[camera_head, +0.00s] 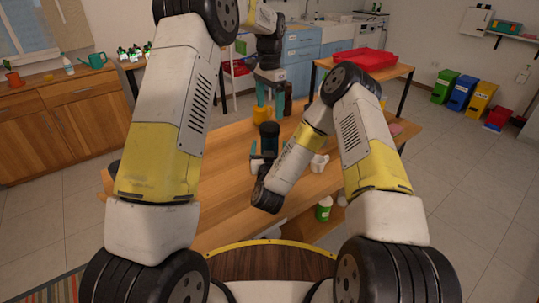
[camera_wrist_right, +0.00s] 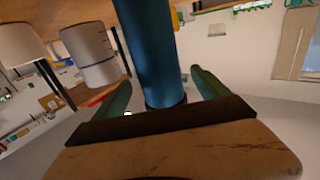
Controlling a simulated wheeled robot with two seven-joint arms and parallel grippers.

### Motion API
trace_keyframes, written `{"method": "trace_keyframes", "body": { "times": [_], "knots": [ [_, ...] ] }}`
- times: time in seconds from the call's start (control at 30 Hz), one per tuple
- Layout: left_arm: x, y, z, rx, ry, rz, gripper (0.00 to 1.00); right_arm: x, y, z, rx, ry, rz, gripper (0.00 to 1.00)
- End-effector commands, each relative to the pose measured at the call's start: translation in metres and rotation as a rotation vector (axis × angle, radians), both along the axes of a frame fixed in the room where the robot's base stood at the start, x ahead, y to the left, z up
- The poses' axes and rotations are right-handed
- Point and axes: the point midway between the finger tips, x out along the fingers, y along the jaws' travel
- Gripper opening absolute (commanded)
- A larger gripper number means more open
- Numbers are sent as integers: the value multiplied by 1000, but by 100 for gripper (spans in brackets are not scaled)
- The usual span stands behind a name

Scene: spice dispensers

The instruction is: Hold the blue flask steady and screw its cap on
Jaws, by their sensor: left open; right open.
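The blue flask (camera_wrist_right: 148,50) fills the middle of the right wrist view, between the two teal fingers of my right gripper (camera_wrist_right: 168,92). Those fingers stand apart. In the head view, a dark cylinder that looks like the flask (camera_head: 269,137) stands above the wooden table at my right gripper (camera_head: 263,155). I cannot tell whether either finger touches it. My left gripper (camera_head: 269,100) points down, open, over the far part of the table, beyond the flask. I cannot make out the cap in either view.
A yellow container (camera_head: 260,115) and a brown bottle (camera_head: 288,98) stand near my left gripper. A small white object (camera_head: 319,164) is right of my right forearm. A red tray (camera_head: 365,60) lies on another table behind. The near left tabletop (camera_head: 225,205) is clear.

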Motion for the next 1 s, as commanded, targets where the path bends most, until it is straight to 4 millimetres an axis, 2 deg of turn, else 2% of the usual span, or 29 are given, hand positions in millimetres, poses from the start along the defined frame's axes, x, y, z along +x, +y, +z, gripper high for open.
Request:
{"method": "trace_keyframes", "body": {
  "times": [0.1,0.23,0.6,0.67,1.0],
  "knots": [
    [0,0,0,0,0,0,83,17,-1,1,1,-2,-2,85],
    [0,0,0,0,0,0,83,29,-1,0,1,-1,0,85],
    [0,0,0,0,0,0,83,34,-1,0,0,0,0,85],
    [0,0,0,0,0,0,83,34,-1,0,0,0,0,75],
    [0,0,0,0,0,0,83,34,-1,0,0,0,0,8]
  ]
}}
